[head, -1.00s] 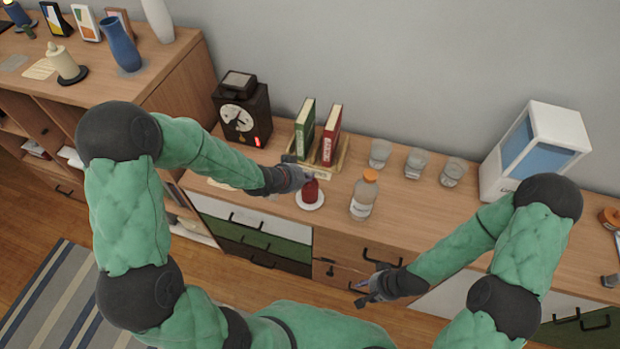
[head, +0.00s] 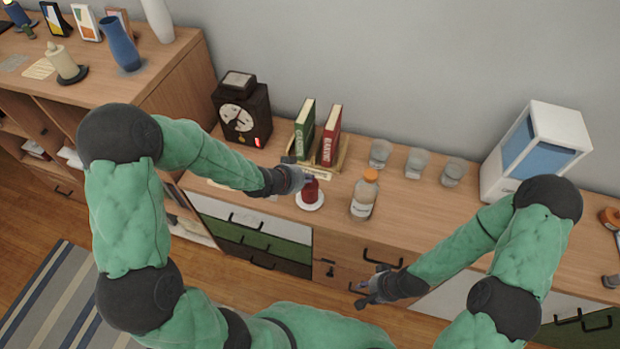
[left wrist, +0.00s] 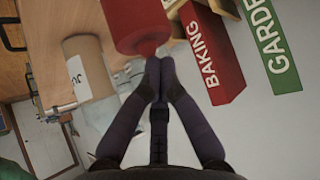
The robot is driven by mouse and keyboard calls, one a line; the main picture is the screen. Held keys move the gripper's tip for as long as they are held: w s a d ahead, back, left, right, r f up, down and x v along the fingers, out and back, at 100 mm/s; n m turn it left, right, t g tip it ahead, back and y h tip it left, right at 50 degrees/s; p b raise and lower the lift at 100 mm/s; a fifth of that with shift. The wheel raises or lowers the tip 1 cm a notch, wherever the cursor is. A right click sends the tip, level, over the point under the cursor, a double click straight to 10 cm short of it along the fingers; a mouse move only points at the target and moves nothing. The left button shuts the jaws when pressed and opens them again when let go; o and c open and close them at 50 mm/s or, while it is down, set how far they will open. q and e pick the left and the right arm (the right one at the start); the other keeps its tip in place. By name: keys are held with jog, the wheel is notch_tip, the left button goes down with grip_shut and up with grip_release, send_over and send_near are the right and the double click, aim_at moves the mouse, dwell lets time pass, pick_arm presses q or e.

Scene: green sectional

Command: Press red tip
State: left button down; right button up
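A dark red bottle-like object (head: 310,190) stands on a round white dish (head: 311,205) on the cabinet top. In the left wrist view the red object (left wrist: 138,20) narrows to a small red tip (left wrist: 147,48). My left gripper (head: 306,178) is at the upper part of the red object. In the left wrist view its fingertips (left wrist: 154,68) are together with nothing between them, right by the red tip; I cannot tell whether they touch it. My right gripper (head: 364,294) hangs in front of the drawers, away from the red object; its finger opening is unclear.
An orange-capped bottle (head: 364,195) stands just right of the red object. Green (head: 304,130) and red books (head: 330,138) in a wooden holder are behind it.

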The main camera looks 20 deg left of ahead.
pick_arm(q)
jog(key=shift+s+d+f, duration=0.1)
jog(key=shift+s+f, duration=0.1)
jog(key=shift+s, duration=0.15)
jog(key=r+p, duration=0.3)
jog(key=r, duration=0.1)
jog(key=r+p, duration=0.2)
jog(key=shift+w+r+p, duration=0.25)
jog(key=shift+p, duration=0.1)
jog(key=shift+f, duration=0.15)
